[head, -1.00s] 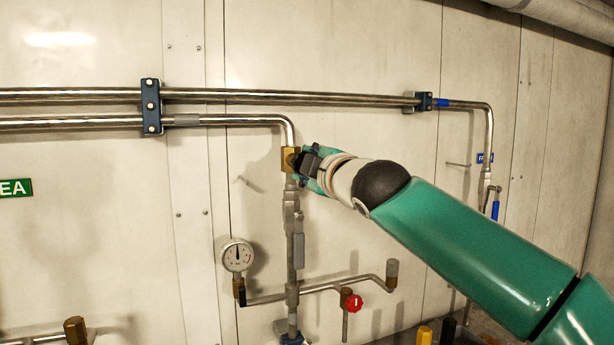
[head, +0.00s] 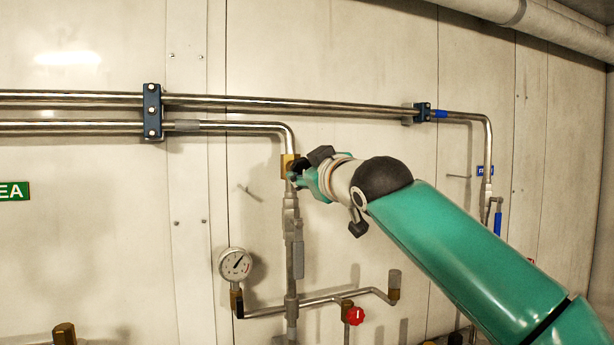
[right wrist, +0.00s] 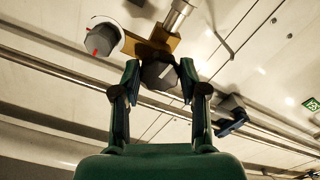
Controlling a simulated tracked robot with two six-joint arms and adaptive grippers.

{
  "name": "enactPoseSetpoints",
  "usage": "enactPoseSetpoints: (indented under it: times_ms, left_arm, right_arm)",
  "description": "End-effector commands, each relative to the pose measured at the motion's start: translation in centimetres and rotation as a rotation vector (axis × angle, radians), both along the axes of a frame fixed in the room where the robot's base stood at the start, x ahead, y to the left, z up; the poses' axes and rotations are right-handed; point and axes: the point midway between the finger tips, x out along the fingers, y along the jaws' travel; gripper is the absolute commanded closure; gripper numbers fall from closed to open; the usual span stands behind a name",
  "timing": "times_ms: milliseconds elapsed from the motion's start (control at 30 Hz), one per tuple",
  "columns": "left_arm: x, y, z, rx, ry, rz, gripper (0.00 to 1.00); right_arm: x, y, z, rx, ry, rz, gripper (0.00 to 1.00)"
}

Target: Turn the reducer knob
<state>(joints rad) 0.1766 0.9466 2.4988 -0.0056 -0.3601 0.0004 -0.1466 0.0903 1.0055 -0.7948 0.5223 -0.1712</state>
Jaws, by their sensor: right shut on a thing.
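My left gripper is not in view.
A pressure gauge (head: 235,264) stands lower left, its needle pointing to the upper right. A red knob (head: 355,316) sits on the lower pipe. Horizontal pipes (head: 270,101) run along the wall above my right arm. A blue-handled valve (head: 497,222) is at the right.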

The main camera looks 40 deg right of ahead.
Motion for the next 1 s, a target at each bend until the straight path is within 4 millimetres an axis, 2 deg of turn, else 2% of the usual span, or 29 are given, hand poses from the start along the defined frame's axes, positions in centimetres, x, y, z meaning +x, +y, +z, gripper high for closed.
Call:
enactPoseSetpoints:
  times_ms: [33, 433, 467, 600, 1000]
  left_arm:
    - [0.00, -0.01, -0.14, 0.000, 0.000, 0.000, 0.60]
    - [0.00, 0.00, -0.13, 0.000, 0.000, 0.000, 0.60]
    - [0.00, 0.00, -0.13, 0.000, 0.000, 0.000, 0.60]
    - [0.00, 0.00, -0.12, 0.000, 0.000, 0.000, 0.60]
    - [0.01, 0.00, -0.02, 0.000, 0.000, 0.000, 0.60]
  right_arm:
    - [0.33, 0.15, -0.84, 0.009, 0.020, 0.001, 0.92]
    - [0.33, 0.15, -0.80, 0.015, 0.018, 0.001, 0.92]
    - [0.33, 0.15, -0.80, 0.015, 0.018, 0.001, 0.56]
    - [0.26, 0.12, -0.64, 0.014, 0.015, 0.000, 0.33]
    - [-0.33, 0.13, -0.20, 0.014, 0.005, 0.000, 0.33]
